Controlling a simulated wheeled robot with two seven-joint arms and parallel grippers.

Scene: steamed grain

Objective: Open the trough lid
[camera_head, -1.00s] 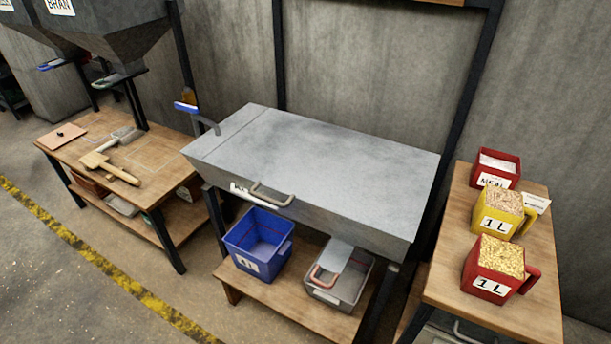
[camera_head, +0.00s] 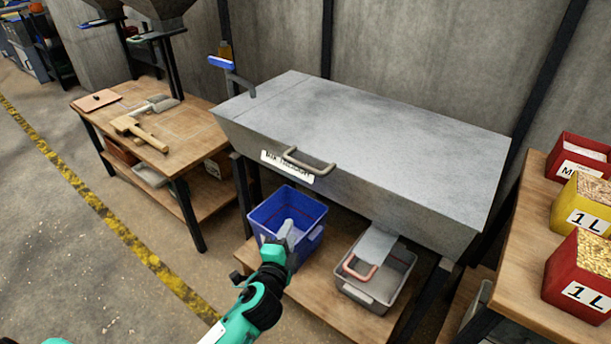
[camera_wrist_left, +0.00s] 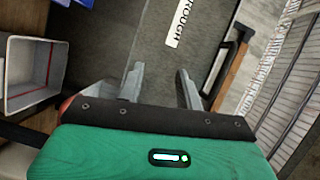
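The trough lid (camera_head: 370,120) is a grey metal sheet lying flat and closed on the grey mixing trough (camera_head: 400,195). A bent metal handle (camera_head: 308,163) sits at its front edge, above a white label. My left gripper (camera_head: 290,230) is below and in front of the handle, in front of the blue bin, and apart from the lid. In the left wrist view, its two fingers (camera_wrist_left: 158,80) are spread with nothing between them, facing the trough front and its label (camera_wrist_left: 185,22). My right gripper is not in view.
A blue bin (camera_head: 262,217) and a grey bin (camera_head: 350,290) with a scoop stand on the shelf below the trough. A wooden bench (camera_head: 195,125) with tools is at left. Red and yellow measures (camera_head: 585,205) stand on the right table. Floor at front left is clear.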

